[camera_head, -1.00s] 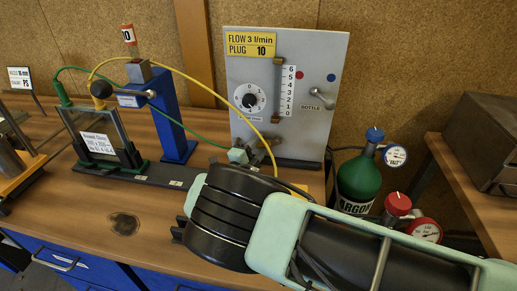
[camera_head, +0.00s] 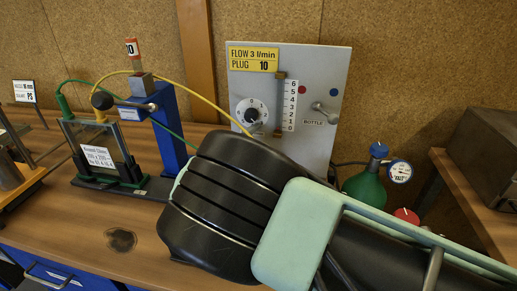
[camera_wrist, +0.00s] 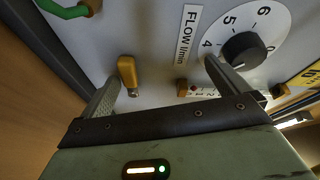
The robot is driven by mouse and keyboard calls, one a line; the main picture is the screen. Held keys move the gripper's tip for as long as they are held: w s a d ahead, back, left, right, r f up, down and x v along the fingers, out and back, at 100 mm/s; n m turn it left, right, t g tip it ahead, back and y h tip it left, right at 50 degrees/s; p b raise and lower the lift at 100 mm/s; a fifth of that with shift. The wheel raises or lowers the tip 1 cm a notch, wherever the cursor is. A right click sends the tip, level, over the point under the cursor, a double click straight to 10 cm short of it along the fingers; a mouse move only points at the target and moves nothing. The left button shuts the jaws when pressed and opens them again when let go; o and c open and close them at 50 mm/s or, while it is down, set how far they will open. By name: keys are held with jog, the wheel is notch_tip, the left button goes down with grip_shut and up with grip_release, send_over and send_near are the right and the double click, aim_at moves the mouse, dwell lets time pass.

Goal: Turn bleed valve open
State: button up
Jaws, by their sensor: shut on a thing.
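A yellow-orange lever (camera_wrist: 128,73), probably the bleed valve, stands out from the grey panel (camera_head: 335,70) below the flow dial; no label on it can be read. My gripper (camera_wrist: 161,66) faces the panel in the wrist view and is shut on this lever. The lever lies close beside the left finger. A gap shows towards the right finger, and the exact contact cannot be made out. The white flow dial (camera_wrist: 243,38) with its black knob is beyond the right finger. In the head view my arm hides the lever and my fingers.
A green hose fitting (camera_wrist: 88,8) sits near the lever. A small bottle lever (camera_head: 324,110) is on the panel's right. A green argon cylinder (camera_head: 366,186) with a gauge (camera_head: 400,171) stands right of the panel. A blue stand (camera_head: 168,130) and glass frame (camera_head: 98,150) are left.

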jog(key=shift+s+a+r, duration=0.15)
jog(key=shift+a+r, duration=0.05)
jog(key=shift+r, duration=0.25)
jog(key=shift+s+a+r, duration=0.1)
jog(key=shift+a+r, duration=0.05)
jog(key=shift+r, duration=0.25)
jog(key=shift+s+a+r, duration=0.1)
jog(key=shift+s+a, duration=0.1)
jog(key=shift+s, duration=0.3)
jog(key=c, duration=0.9)
jog(key=shift+f+p+v, duration=0.2)
jog(key=shift+p+v, duration=0.3)
jog(key=shift+v, duration=1.55)
jog(key=shift+f+p+v, duration=0.2)
jog(key=shift+p+v, duration=0.3)
jog(key=shift+v, duration=1.5)
jog(key=shift+f+p+v, duration=0.25)
jog(key=shift+p+v, duration=0.25)
jog(key=shift+v, duration=1.55)
jog(key=shift+w+a, duration=0.1)
jog(key=shift+w, duration=0.05)
